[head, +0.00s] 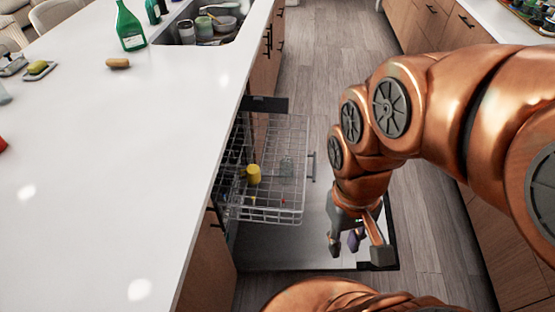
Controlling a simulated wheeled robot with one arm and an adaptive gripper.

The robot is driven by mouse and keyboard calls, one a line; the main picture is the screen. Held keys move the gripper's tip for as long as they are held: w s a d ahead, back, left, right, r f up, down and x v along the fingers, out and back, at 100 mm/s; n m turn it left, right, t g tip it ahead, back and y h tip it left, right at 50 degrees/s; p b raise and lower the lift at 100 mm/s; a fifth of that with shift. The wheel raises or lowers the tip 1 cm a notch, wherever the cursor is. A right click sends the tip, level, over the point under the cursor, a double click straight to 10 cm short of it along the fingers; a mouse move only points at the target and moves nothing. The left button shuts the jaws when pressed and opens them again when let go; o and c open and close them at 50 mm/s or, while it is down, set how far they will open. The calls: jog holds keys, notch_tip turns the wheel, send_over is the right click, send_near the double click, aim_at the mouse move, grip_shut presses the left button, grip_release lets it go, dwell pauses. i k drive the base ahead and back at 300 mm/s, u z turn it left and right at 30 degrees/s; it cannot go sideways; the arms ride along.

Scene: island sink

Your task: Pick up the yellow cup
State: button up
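The yellow cup (253,174) is small and sits in the pulled-out wire rack (290,150) of the open dishwasher, towards the rack's left side. My gripper (345,243) points down at the right of the rack, over the lowered dishwasher door (290,245). It is to the right of the cup and nearer to me, well apart from it. Nothing is clearly held.
A white island counter (110,190) fills the left, its edge beside the rack. On it are a green bottle (130,28), a sponge on a dish (38,68) and a brown item (118,63). The sink (205,22) holds dishes. Wooden floor (335,60) lies clear beyond.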

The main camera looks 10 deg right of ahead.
aim_at(254, 176)
jog(key=u, duration=2.3)
jog(key=k, duration=0.95)
jog(key=z, duration=2)
